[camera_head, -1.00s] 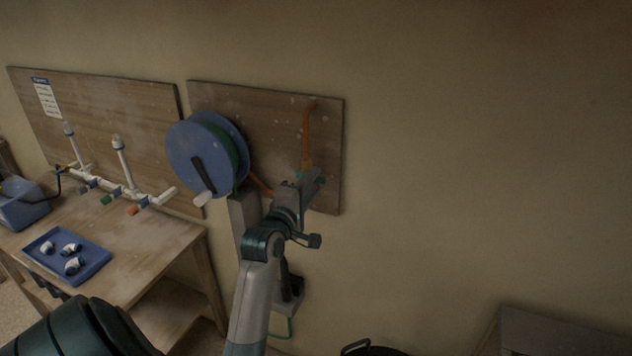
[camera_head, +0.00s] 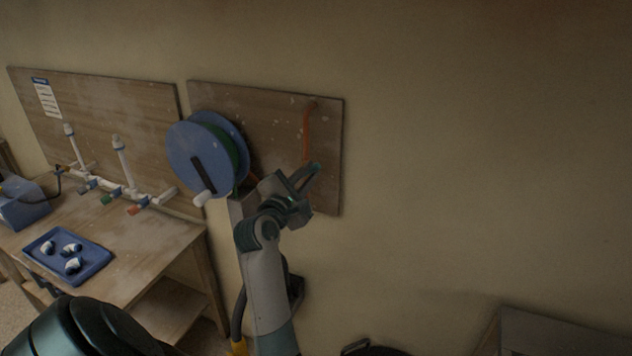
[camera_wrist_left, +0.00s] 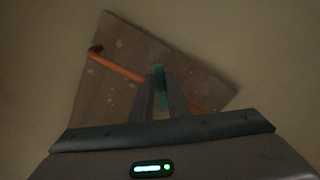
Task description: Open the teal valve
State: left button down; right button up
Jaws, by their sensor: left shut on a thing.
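The teal valve's handle (camera_wrist_left: 158,78) shows upright between the fingers in the left wrist view, in front of an orange pipe (camera_wrist_left: 121,67) on a wooden board. In the head view a small teal part of the valve (camera_head: 316,167) shows at the fingertips, below the orange pipe (camera_head: 306,130). My left gripper (camera_head: 308,174) is shut on the teal handle; its fingers also show in the left wrist view (camera_wrist_left: 157,100). The valve's body is mostly hidden by the gripper. My right gripper is not in view.
A blue hose reel (camera_head: 200,160) hangs left of my left wrist, close to it. A workbench (camera_head: 150,245) at the left bears a blue tray (camera_head: 98,262) with white fittings and white pipework with small coloured handles. The wall to the right is clear.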

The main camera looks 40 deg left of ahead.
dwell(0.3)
pick_arm(q)
jog(key=shift+s+a+r+n, duration=0.2)
jog(key=shift+a+n, duration=0.25)
jog(key=shift+n, duration=0.95)
jog(key=shift+s+a+r+n, duration=0.1)
jog(key=shift+a+r+n, duration=0.25)
jog(key=shift+n, duration=1.05)
jog(key=shift+s+a+r+n, duration=0.15)
jog(key=shift+a+n, duration=0.35)
jog(key=shift+n, duration=0.9)
jog(key=shift+s+a+n, duration=0.1)
jog(key=shift+a+n, duration=0.25)
jog(key=shift+n, duration=0.85)
jog(key=c, duration=1.8)
grip_release()
jog(key=shift+a, duration=0.1)
jog(key=shift+o, duration=0.2)
jog(key=shift+r, duration=0.1)
